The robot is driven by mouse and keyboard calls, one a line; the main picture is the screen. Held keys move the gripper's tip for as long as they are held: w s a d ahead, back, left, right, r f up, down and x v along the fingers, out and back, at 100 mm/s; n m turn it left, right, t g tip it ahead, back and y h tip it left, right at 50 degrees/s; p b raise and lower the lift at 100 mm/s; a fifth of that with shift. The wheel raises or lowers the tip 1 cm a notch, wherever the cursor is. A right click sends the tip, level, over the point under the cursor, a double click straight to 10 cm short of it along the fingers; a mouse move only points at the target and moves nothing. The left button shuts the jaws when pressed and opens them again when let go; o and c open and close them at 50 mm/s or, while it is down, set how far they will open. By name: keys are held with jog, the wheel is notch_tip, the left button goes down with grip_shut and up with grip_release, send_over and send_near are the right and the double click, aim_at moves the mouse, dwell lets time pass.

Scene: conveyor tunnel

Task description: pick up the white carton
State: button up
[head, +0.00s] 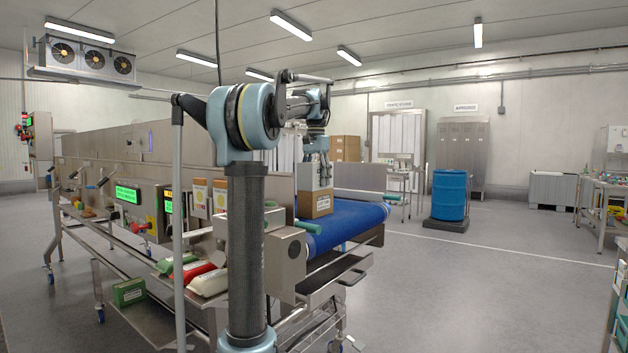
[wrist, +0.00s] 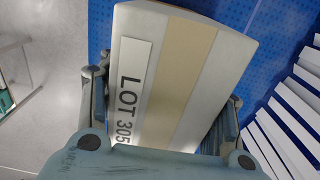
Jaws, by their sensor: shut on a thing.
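The white carton (wrist: 210,70) has a tan tape stripe and a label reading LOT 305, and it fills the middle of the wrist view. My gripper (wrist: 163,105) is shut on it, with one finger along each side. In the head view my gripper (head: 316,152) points down over the conveyor, and the pale carton (head: 314,177) shows just below it. A brown box (head: 315,204) shows directly below the carton. I cannot tell whether the two touch. The carton's underside is hidden.
The blue belt (head: 350,222) lies beneath, with a teal roll-like item (head: 308,226) at its near edge. White curtain strips (wrist: 290,120) are close on the right in the wrist view. Several packs, including a red one (head: 194,276), lie on a lower tray. A blue drum (head: 449,196) stands beyond.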

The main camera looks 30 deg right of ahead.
notch_tip(320, 180, up, 10)
dwell(0.7)
jog(key=o, duration=0.8)
jog(key=c, duration=0.9)
